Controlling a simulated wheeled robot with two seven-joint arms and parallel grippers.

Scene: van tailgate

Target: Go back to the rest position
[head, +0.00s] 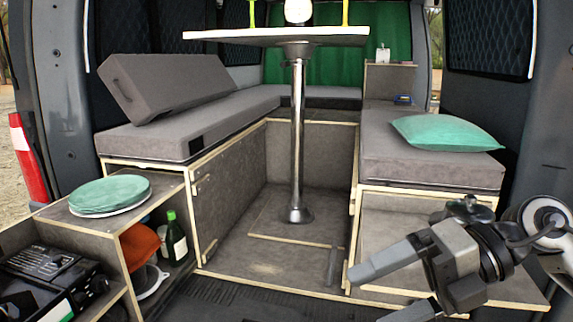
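My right gripper (368,296) is at the lower right, in front of the van's opening. Its two grey fingers point left and stand apart, with nothing seen between them. The lower finger is partly cut off by the bottom edge of the picture. My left gripper is not in view.
A pedestal table (275,37) stands in the middle of the van. A green cushion (446,134) lies on the right bench. Teal plates (110,195) sit on the left cabinet, above a green bottle (175,238). Black gear (50,281) is at lower left. The middle floor is clear.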

